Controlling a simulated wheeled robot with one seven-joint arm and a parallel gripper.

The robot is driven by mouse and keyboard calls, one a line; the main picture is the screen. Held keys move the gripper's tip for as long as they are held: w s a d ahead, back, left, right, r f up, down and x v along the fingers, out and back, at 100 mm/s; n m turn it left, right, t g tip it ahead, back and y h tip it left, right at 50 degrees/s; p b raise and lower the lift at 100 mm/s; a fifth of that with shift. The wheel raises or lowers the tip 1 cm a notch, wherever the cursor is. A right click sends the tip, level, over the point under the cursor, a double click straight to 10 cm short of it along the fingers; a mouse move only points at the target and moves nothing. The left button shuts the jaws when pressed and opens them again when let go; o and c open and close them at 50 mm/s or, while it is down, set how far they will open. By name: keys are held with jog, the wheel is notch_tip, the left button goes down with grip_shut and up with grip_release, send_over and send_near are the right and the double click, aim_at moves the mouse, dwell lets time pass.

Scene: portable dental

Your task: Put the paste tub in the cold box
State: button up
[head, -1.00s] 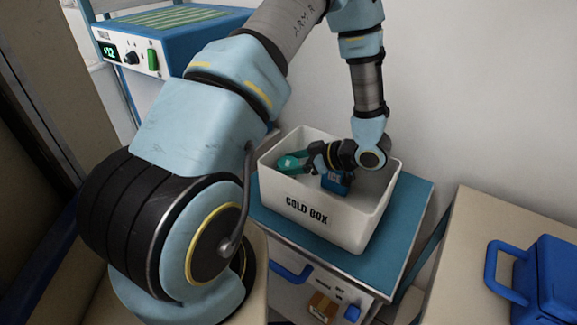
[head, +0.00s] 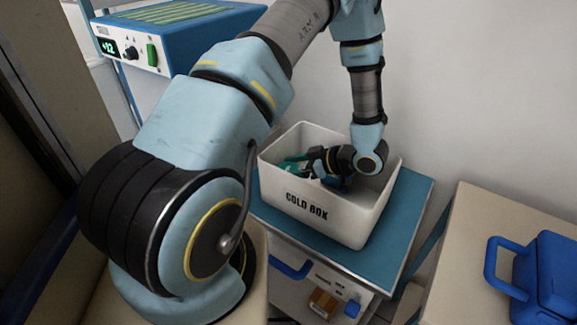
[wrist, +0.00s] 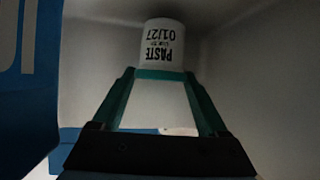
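The paste tub (wrist: 162,45) is white with dark "PASTE 01/27" print, upside down in the wrist view. It sits between the green fingers of my gripper (wrist: 160,74), which appear closed on its sides. In the head view my gripper (head: 297,162) reaches sideways to the left, low inside the cold box. The tub cannot be made out there. The cold box (head: 322,222) is a white open bin with its name on the front wall. Its grey inner walls surround the tub in the wrist view.
A blue item (head: 338,184) lies in the cold box under my gripper; a blue surface with white lettering (wrist: 28,70) stands close at left in the wrist view. The box rests on a blue-topped cabinet (head: 411,205). A blue case (head: 550,278) sits on the right counter.

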jog(key=o, duration=0.3)
jog(key=shift+r, duration=0.25)
jog(key=shift+r+b+v, duration=0.15)
jog(key=shift+b+v, duration=0.35)
jog(key=shift+v, duration=1.45)
jog(key=shift+r+b+v, duration=0.15)
jog(key=shift+b+v, duration=0.3)
jog(key=shift+v, duration=1.5)
jog(key=shift+w+a, duration=0.1)
jog(key=shift+w, duration=0.05)
